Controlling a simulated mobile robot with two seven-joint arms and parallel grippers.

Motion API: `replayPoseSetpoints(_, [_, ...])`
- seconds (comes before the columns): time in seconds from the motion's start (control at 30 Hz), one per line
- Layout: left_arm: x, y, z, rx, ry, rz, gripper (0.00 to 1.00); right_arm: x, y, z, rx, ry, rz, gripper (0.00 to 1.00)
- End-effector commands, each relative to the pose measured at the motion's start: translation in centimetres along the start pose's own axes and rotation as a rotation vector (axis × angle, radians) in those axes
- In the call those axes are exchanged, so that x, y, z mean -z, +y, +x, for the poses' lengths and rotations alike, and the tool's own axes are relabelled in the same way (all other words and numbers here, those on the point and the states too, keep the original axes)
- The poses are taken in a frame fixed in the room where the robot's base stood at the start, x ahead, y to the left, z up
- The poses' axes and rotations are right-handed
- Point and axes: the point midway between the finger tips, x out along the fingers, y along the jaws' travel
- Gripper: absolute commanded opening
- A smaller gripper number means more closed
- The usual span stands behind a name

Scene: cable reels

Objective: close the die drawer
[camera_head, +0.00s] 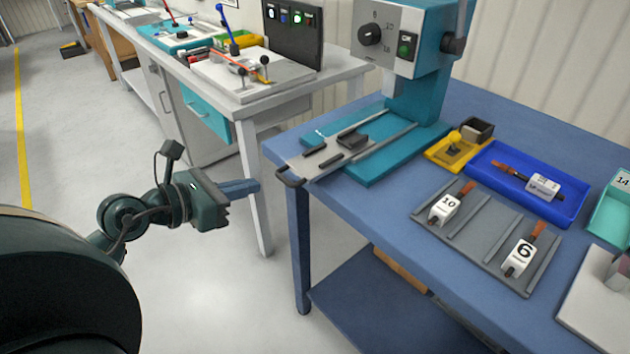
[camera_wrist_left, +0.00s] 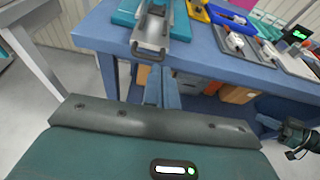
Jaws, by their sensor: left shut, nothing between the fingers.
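The die drawer (camera_head: 318,160) is a grey slide with dark die blocks on it, at the teal press base. It is pulled out, and its dark handle (camera_head: 289,178) sticks out past the table's left edge. In the left wrist view the drawer (camera_wrist_left: 153,30) lies straight ahead, with the handle (camera_wrist_left: 148,51) at its near end. My left gripper (camera_head: 256,186) is shut and empty, just left of the handle and apart from it in the head view. My right gripper (camera_wrist_left: 268,124) seems to show at the right of the left wrist view; its jaws are unclear.
The press (camera_head: 410,60) stands on the blue table (camera_head: 380,210). A yellow tray (camera_head: 445,152), a blue tray (camera_head: 490,160) and a grey rack (camera_head: 480,232) with numbered blocks lie to its right. A white bench (camera_head: 245,105) stands behind; floor is clear around my left gripper.

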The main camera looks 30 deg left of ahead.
Motion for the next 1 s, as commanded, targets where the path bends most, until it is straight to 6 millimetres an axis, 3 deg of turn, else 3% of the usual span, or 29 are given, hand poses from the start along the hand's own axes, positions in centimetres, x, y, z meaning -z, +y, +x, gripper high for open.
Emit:
replayPoseSetpoints(0.17, [-0.1, 0.4, 1.1, -0.014, 0.011, 0.026, 0.00, 0.0, -0.4, -0.3, 0.006, -0.005, 0.001, 0.00])
replayPoseSetpoints(0.6, [0.0, 0.4, 8.5, -0.012, 0.009, 0.019, 0.00, 0.6, -0.5, -0.6, -0.001, -0.010, -0.007, 0.00])
replayPoseSetpoints(0.8, [0.1, 0.4, 9.8, -0.011, 0.011, 0.021, 0.00, 0.6, -0.3, -0.6, -0.005, -0.011, -0.012, 0.00])
replayPoseSetpoints(1.0, [0.2, 0.4, 9.9, -0.011, 0.011, 0.021, 0.00, 0.7, -0.1, -0.5, -0.008, -0.010, -0.014, 0.00])
